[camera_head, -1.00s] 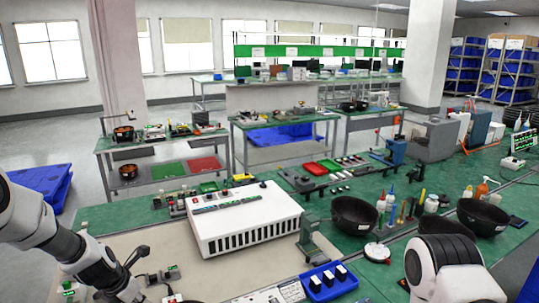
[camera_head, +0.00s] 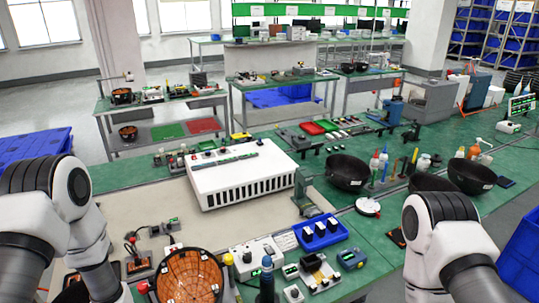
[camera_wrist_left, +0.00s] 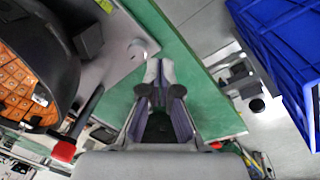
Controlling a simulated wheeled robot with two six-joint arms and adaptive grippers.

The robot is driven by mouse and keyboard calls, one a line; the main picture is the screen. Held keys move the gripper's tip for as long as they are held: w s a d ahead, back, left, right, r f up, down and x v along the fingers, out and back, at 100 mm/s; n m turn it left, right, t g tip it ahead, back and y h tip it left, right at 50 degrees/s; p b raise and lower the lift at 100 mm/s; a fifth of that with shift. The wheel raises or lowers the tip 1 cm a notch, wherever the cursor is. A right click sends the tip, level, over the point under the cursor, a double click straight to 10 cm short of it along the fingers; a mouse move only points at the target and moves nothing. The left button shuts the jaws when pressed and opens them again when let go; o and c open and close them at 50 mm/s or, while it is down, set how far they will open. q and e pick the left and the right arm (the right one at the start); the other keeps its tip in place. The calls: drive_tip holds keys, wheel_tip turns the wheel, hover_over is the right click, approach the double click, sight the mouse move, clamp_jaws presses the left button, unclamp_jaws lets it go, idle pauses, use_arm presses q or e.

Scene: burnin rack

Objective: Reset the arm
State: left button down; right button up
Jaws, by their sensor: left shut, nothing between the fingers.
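My left arm (camera_head: 88,225) comes in at the left of the head view, bent downward, and its gripper is out of that frame. In the left wrist view my left gripper (camera_wrist_left: 160,72) has its two fingers close together with nothing between them. It points over a green surface edge (camera_wrist_left: 190,60), apart from the objects around it. My right arm (camera_head: 450,245) shows at the lower right of the head view. Its gripper is not in view.
A white vented box (camera_head: 240,178) sits on the bench. In front are a bowl with an orange grid inside (camera_head: 188,275), a blue tray (camera_head: 322,232) and small devices. Black bowls (camera_head: 347,171) stand right. The wrist view shows a blue crate (camera_wrist_left: 280,50).

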use_arm(q)
drive_tip(key=s+d+f+m+g+b, duration=0.1)
drive_tip(key=s+d+f+m, duration=0.1)
drive_tip(key=s+m, duration=0.6)
drive_tip(key=s+d+f+m+g+b, duration=0.1)
drive_tip(key=s+f+m, duration=0.1)
drive_tip(key=s+m, duration=0.55)
wheel_tip(320, 180, down, 11)
drive_tip(key=s+n+b, duration=0.1)
drive_tip(key=b, duration=1)
drive_tip(key=shift+d+f, duration=0.15)
drive_tip(key=shift+f, duration=0.05)
drive_tip(key=shift+n, duration=0.25)
